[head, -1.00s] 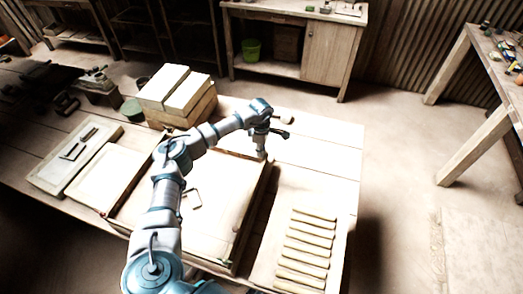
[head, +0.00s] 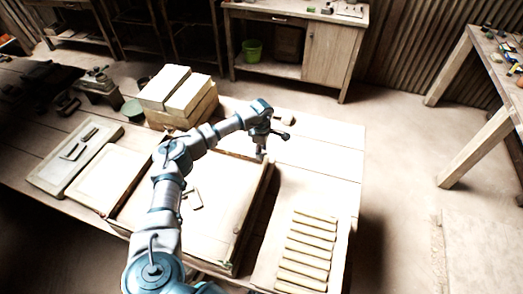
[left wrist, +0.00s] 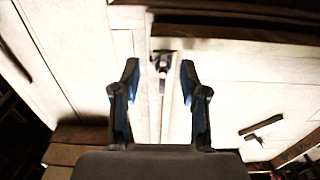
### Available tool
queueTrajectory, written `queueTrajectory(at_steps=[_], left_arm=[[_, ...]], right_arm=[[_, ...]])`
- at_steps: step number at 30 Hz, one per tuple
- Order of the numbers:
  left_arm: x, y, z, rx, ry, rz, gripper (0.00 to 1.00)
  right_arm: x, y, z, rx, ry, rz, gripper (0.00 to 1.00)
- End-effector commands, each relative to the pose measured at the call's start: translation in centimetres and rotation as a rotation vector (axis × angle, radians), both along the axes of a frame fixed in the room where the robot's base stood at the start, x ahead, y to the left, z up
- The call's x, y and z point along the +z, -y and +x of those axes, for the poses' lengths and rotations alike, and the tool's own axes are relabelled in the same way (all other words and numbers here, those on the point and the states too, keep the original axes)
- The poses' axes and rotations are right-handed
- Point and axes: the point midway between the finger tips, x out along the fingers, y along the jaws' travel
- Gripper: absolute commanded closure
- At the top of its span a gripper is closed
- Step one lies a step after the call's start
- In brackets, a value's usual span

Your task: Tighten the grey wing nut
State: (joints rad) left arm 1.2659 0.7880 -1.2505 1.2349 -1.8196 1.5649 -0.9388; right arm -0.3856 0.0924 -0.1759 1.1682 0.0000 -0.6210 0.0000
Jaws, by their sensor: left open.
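In the left wrist view, a small grey fitting with a pale upright stud, apparently the wing nut (left wrist: 162,66), sits on a pale wooden frame beside a dark gap. My left gripper (left wrist: 159,72) is open, with one dark finger on each side of the fitting and clear space between. The fingers do not touch it in this view. In the head view my left gripper (head: 261,153) points down at the far right corner of the large wooden press frame (head: 240,225). The wing nut cannot be made out there. My right gripper is not in view.
Several pale tile strips (head: 307,250) lie in a row on the right of the table. Stacked pale blocks (head: 180,95) and a green round container (head: 132,110) stand behind. Flat boards (head: 75,160) lie at left. The table's back right corner (head: 330,140) is mostly clear.

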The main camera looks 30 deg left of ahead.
Motion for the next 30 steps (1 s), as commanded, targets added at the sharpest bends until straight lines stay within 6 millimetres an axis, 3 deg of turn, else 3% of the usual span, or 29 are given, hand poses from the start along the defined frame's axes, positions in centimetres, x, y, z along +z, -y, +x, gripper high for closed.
queueTrajectory(at_steps=[5,15,19,24,30], left_arm=[[1.2,0.1,0.0,-0.001,0.0,0.0,0.56],[8.4,-0.1,0.2,0.0,0.002,-0.002,0.56],[10.5,-0.2,0.2,0.0,0.001,-0.002,0.56],[11.7,-0.3,0.2,0.001,-0.001,-0.001,0.56],[11.8,-0.3,0.1,0.0,-0.001,-0.001,0.56]], right_arm=[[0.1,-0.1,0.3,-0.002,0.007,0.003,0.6],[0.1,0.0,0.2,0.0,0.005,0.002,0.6],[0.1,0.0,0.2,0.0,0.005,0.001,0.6],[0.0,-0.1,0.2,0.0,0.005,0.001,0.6],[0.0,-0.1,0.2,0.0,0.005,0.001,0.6]])
